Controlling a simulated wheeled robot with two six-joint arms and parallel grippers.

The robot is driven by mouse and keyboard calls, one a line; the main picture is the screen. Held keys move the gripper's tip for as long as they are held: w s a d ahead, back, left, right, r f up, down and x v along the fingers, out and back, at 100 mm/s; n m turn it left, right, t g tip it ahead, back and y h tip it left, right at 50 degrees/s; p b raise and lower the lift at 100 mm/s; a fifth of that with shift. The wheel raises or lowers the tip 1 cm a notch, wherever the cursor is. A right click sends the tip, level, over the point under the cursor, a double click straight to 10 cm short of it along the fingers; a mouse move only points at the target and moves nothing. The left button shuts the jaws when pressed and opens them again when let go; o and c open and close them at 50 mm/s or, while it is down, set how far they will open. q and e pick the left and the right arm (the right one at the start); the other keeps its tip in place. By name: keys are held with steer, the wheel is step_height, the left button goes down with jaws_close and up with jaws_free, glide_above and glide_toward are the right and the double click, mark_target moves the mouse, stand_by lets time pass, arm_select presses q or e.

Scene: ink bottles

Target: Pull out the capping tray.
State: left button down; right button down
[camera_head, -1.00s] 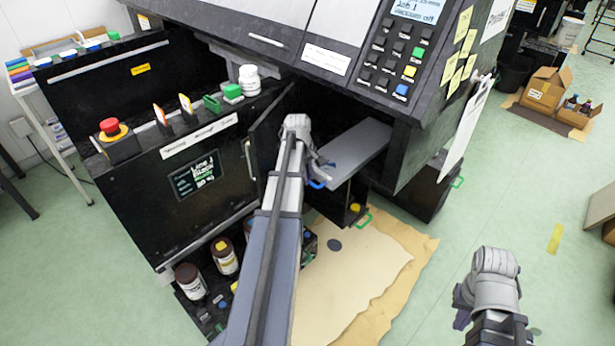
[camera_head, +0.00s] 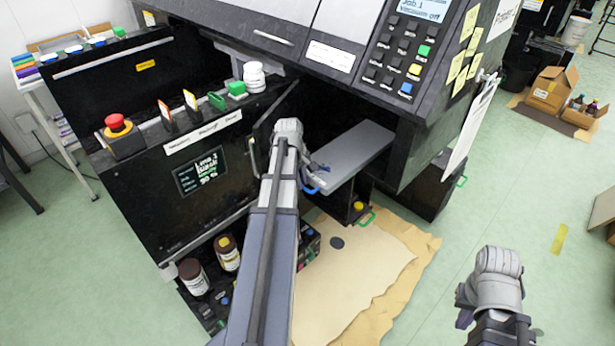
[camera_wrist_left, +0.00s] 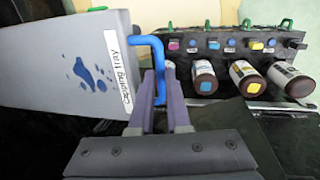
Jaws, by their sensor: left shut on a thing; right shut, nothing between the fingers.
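The capping tray (camera_head: 352,158) is a flat grey slab sticking out of the dark opening in the machine's front. In the left wrist view the capping tray (camera_wrist_left: 70,60) shows its "Capping tray" label, blue stains and a bent blue handle (camera_wrist_left: 157,55). My left gripper (camera_wrist_left: 158,95) is shut on the blue handle. In the head view my left gripper (camera_head: 312,180) is at the tray's near end, and the arm hides part of it. My right gripper (camera_head: 463,308) is shut and empty, over the floor at the lower right, well apart from the tray.
An open door (camera_head: 272,115) stands just left of the tray. Below are a bottle rack with brown bottles (camera_wrist_left: 204,78) and a tan sheet (camera_head: 350,275) on the floor. The control panel (camera_head: 405,55) overhangs above. The green floor at right is mostly clear.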

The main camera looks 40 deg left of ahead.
arm_select(q)
steer(key=shift+w, duration=0.1)
steer(key=c, duration=0.9)
jaws_free()
steer(key=r+p, duration=0.2)
steer(key=s+r+p, duration=0.1)
steer(key=r+p, duration=0.4)
steer(key=shift+s+r+p, duration=0.2)
steer(key=shift+r+p, duration=0.15)
